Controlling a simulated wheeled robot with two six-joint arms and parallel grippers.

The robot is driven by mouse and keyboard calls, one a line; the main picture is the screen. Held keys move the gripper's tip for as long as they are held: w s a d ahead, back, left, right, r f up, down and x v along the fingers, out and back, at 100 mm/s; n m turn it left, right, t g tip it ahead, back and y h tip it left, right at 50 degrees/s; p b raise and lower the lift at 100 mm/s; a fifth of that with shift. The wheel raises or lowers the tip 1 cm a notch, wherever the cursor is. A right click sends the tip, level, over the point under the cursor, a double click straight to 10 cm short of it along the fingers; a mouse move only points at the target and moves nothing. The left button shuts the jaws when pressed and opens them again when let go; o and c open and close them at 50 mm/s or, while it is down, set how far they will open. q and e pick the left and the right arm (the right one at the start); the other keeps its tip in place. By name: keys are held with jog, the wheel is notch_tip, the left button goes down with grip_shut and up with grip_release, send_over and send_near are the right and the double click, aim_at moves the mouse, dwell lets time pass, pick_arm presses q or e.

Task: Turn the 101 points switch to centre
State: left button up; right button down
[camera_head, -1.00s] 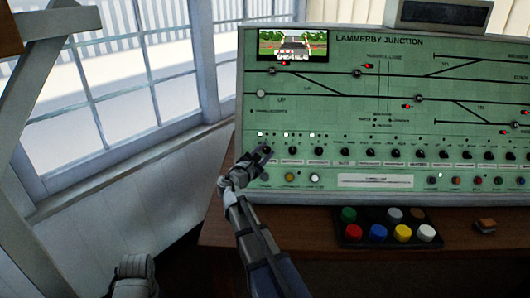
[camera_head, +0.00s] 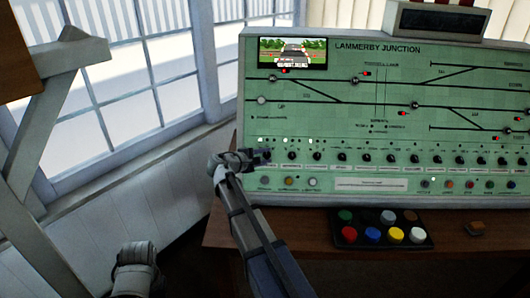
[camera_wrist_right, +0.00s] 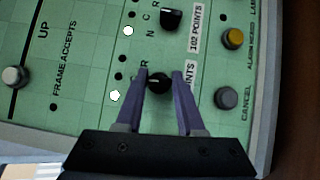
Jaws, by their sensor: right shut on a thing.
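The 101 points switch is a small black knob (camera_wrist_right: 158,83) with a thin pale line on it, low on the green panel. In the right wrist view my right gripper (camera_wrist_right: 161,76) has a finger on each side of the knob and is shut on it. The pale line appears to run sideways in that view; its exact setting is hard to tell. The fingers partly hide the knob's label and position letters. One white lamp (camera_wrist_right: 114,96) beside it is lit. In the head view my right gripper (camera_head: 262,157) is at the leftmost knob of the row.
The 102 points knob (camera_wrist_right: 172,18) is close by in the row. Yellow (camera_wrist_right: 232,37) and grey (camera_wrist_right: 227,98) buttons are below the knobs.

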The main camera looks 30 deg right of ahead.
jog(key=shift+m+y+p, duration=0.3)
jog(key=shift+m, duration=0.1)
dwell(0.3)
jog(key=c, duration=0.5)
grip_release()
jog(key=p+v, duration=0.3)
jog(key=v, duration=0.5)
jog(key=shift+w, duration=0.15)
jog(key=shift+d, duration=0.1)
